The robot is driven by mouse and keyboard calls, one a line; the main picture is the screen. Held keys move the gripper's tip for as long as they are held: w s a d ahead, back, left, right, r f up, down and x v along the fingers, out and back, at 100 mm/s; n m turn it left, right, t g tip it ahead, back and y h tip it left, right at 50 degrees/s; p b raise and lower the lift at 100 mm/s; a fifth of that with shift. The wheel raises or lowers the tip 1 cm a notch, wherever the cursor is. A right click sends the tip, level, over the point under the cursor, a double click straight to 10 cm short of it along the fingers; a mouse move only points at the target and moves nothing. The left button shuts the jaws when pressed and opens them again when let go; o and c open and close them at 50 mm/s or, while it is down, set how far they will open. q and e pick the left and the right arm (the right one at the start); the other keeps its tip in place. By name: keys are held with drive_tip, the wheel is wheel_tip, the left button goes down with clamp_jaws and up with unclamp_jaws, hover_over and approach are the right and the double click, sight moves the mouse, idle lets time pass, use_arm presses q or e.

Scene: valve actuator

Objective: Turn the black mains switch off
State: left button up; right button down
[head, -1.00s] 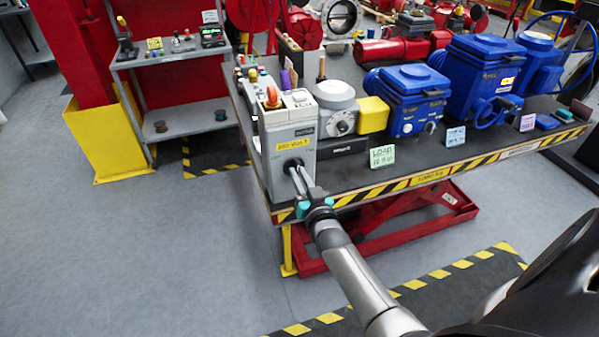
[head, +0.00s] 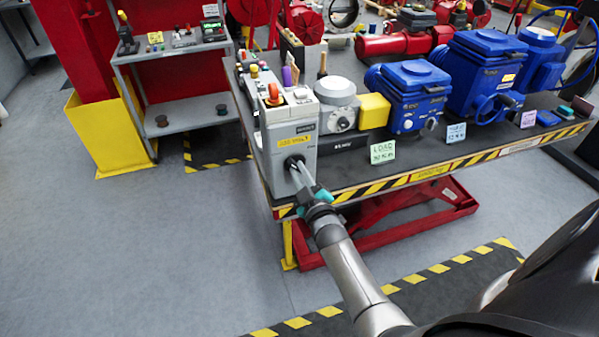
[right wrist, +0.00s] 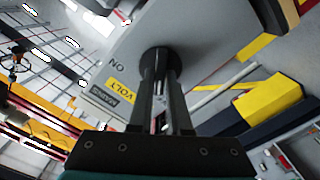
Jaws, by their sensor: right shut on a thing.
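The black mains switch (head: 293,161) is on the front face of the grey control box (head: 292,190), at the left end of the workbench. My right gripper (head: 295,168) reaches up to it from the front and is shut on its knob. In the right wrist view the two fingers (right wrist: 160,95) close around the black switch (right wrist: 158,60), hiding most of it. The lettering ON shows on the panel beside it, with the yellow voltage label (right wrist: 122,88) nearby. The exact angle of the knob is hard to read. My left gripper is not in view.
The workbench (head: 400,170) has a striped front edge. A yellow-ended grey actuator (head: 342,105), blue actuators (head: 410,95) and a green load card (head: 383,152) stand right of the box. An orange-red knob (head: 273,92) tops the box.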

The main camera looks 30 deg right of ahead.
drive_tip(key=shift+n, duration=0.5)
drive_tip(key=c, duration=0.9)
unclamp_jaws()
drive_tip(key=shift+o, duration=0.2)
drive_tip(key=shift+s, duration=0.15)
drive_tip(key=p+v, duration=0.1)
drive_tip(key=v, duration=1.4)
drive_tip(key=shift+f, duration=0.1)
